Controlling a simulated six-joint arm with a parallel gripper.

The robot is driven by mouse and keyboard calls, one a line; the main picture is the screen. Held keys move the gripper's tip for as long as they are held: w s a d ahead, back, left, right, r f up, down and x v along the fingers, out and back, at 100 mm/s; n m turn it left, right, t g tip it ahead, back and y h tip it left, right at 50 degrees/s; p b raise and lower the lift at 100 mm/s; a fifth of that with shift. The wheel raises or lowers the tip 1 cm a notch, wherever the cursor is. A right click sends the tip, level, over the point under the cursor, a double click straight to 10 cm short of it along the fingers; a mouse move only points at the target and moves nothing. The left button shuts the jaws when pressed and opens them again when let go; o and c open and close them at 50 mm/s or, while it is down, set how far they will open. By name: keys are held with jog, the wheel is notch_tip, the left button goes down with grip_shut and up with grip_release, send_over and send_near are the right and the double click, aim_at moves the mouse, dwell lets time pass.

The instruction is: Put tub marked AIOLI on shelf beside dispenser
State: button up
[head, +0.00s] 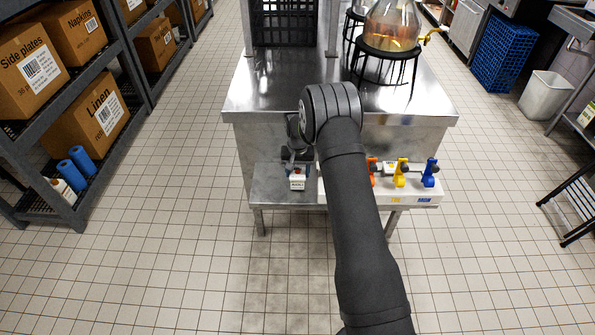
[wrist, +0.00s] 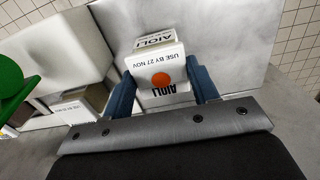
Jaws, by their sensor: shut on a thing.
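In the wrist view the white tub marked AIOLI (wrist: 152,62) sits between my gripper's blue fingers, which are shut on it. It bears USE BY 27 NOV and an orange dot; AIOLI lettering shows twice. In the head view the tub (head: 297,182) is under my gripper (head: 295,166), over the low steel shelf (head: 265,188). I cannot tell whether it touches the shelf. The white dispenser (head: 425,197) with coloured taps is on the right, partly hidden by my arm. Its white body also shows at the left of the wrist view (wrist: 60,50).
A white item with small lettering (wrist: 72,108) is left of my gripper in the wrist view. A green tap part (wrist: 14,85) is further left. The steel counter (head: 260,95) stands behind the shelf, with a glass vessel (head: 390,30) on a stand. The shelf's left end looks bare.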

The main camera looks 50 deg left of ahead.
aim_at(298, 173)
jog(key=o, duration=1.1)
jog(key=shift+f, duration=0.15)
notch_tip(298, 173, up, 12)
jog(key=shift+r, duration=0.2)
jog(key=shift+f, duration=4.2)
